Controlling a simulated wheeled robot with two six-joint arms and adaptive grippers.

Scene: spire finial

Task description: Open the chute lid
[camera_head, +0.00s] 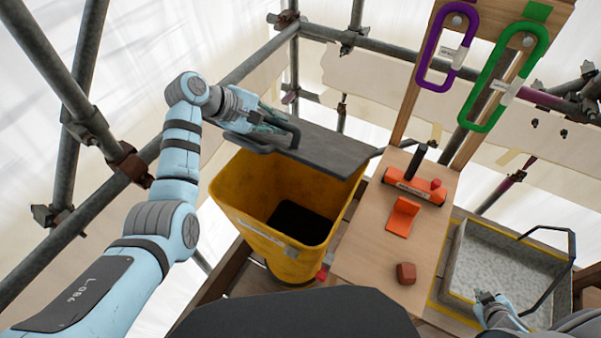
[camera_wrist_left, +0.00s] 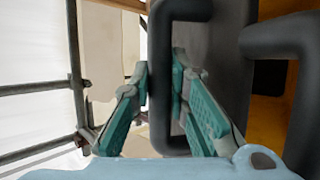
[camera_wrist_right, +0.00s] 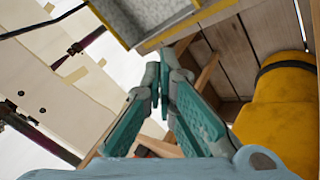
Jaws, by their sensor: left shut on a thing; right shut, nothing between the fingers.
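The yellow chute (camera_head: 255,190) stands left of the wooden board, its mouth uncovered at the front with a dark hole inside. Its grey lid (camera_head: 335,147) is swung up toward the back and left of the mouth. The lid's dark bar handle (camera_head: 294,134) is at its left edge; it also shows in the left wrist view (camera_wrist_left: 162,110). My left gripper (camera_head: 272,122) is shut on this handle, one finger on each side of the bar (camera_wrist_left: 160,72). My right gripper (camera_head: 487,298) is shut and empty over the grey tray; its fingertips meet in the right wrist view (camera_wrist_right: 164,68).
The wooden board (camera_head: 370,240) holds an orange tool (camera_head: 415,190), an orange angled piece (camera_head: 402,217) and a reddish-brown block (camera_head: 405,273). A grey tray (camera_head: 460,262) with a wire handle stands right. Purple (camera_head: 424,62) and green (camera_head: 483,88) carabiners hang above. Scaffold tubes (camera_head: 245,65) surround the left side.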

